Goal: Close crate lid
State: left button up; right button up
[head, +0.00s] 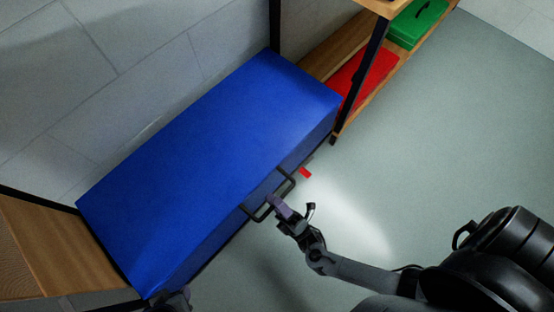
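The blue crate (202,254) stands lengthwise from lower left to upper right. Its broad blue lid (210,150) lies over the top and looks down, though I cannot tell whether a thin gap is left along the front edge. A black bar handle (287,177) sticks out at the front edge. My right gripper (283,205) is at the handle's outer side, very close to it or touching. Whether its fingers are open or shut is unclear. Part of my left arm (175,300) shows at the bottom edge beside the crate's near end; its fingers cannot be made out.
A wooden shelf with black posts (375,62) holds a red box (353,80) and a green case (417,22) at the upper right. A wooden shelf board (50,250) is at the left. A small red piece (305,172) shows beside the handle. The grey floor (440,130) at right is clear.

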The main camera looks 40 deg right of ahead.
dwell(0.3)
jog(key=shift+s+f, duration=0.15)
jog(key=v, duration=1)
jog(key=shift+s, duration=0.2)
jog(key=shift+d, duration=0.1)
